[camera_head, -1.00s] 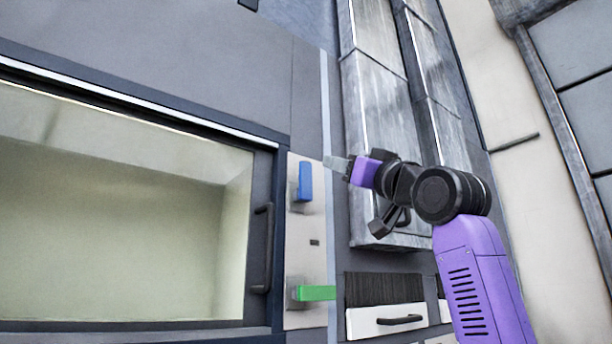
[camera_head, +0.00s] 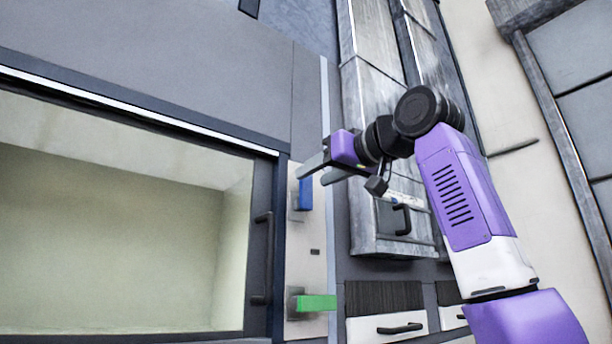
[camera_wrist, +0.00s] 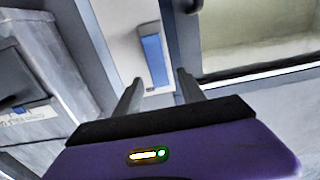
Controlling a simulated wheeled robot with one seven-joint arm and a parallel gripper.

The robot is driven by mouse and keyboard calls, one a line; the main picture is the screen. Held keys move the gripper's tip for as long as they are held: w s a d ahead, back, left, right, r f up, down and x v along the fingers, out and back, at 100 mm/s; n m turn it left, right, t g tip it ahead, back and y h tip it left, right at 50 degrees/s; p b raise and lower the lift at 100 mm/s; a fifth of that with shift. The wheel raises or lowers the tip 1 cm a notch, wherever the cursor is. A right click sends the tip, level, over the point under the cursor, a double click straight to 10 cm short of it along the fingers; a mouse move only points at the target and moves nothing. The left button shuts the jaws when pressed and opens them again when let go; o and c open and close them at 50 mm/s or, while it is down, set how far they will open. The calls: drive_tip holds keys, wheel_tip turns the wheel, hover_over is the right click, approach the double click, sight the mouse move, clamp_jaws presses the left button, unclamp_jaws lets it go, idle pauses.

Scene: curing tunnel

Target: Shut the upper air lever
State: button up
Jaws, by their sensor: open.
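The upper lever is a blue bar (camera_head: 305,194) on a light panel (camera_head: 308,258) beside the tunnel window, in the head view. It stands upright, and its top is partly hidden by my gripper. A green lever (camera_head: 317,302) lies horizontal, lower on the same panel. My gripper (camera_head: 312,176) is open and empty, with its fingers near the top of the blue lever. In the wrist view, the blue lever (camera_wrist: 153,58) shows beyond and between the two fingertips (camera_wrist: 160,80). I cannot tell whether a finger touches it.
A window door with a dark vertical handle (camera_head: 262,258) is left of the panel. Grey metal ducts (camera_head: 375,100) rise behind my arm. A white drawer with a black handle (camera_head: 400,328) sits low to the right of the green lever.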

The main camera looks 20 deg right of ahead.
sight(308, 180)
drive_tip(key=shift+p+x, duration=0.75)
drive_tip(key=shift+x, duration=1.45)
drive_tip(key=shift+c, duration=0.2)
clamp_jaws()
